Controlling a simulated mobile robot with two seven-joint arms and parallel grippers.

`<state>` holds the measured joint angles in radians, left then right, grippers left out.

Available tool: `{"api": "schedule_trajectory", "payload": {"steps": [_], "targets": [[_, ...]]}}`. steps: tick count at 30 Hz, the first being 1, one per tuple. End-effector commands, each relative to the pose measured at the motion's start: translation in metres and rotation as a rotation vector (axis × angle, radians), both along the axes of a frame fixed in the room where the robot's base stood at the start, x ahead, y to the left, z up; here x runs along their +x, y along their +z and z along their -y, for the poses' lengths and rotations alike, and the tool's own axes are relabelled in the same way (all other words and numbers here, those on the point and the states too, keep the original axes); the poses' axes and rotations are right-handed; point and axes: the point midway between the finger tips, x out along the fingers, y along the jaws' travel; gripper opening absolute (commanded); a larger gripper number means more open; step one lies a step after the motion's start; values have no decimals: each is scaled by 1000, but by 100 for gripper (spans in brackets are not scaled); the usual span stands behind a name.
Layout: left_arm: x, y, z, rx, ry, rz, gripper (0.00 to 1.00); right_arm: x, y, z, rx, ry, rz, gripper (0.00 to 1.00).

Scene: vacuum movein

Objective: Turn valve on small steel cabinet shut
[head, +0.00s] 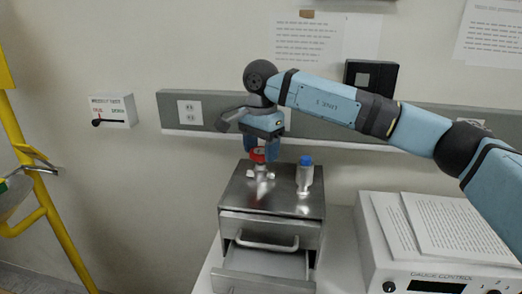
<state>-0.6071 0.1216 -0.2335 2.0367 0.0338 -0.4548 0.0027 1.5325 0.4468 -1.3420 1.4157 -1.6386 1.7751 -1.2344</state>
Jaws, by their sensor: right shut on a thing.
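A small steel cabinet (237,196) stands on a light table, and its lower drawer (265,262) is pulled open. A valve with a red handle (258,155) stands on top of the cabinet, toward its back left. My right gripper (262,152) points down over the valve and is shut on the red handle, hiding part of it. My right arm comes in from the right side. A small bottle with a blue cap (304,176) stands on the cabinet top, right of the valve. My left gripper is not in view.
A white gauge control box (375,240) with papers (455,222) on it stands to the right. A grey rail with sockets (190,112) and a small white switch box (111,111) are on the wall. A yellow frame (48,205) stands at the left.

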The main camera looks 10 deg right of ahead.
Motion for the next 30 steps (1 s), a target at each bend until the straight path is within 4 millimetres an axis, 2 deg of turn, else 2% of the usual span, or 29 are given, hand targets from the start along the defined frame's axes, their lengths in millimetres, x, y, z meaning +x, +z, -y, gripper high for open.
{"api": "schedule_trajectory", "payload": {"steps": [30], "targets": [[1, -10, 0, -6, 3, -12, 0, 0, 1, 1, 1, -967, 3, 33]]}}
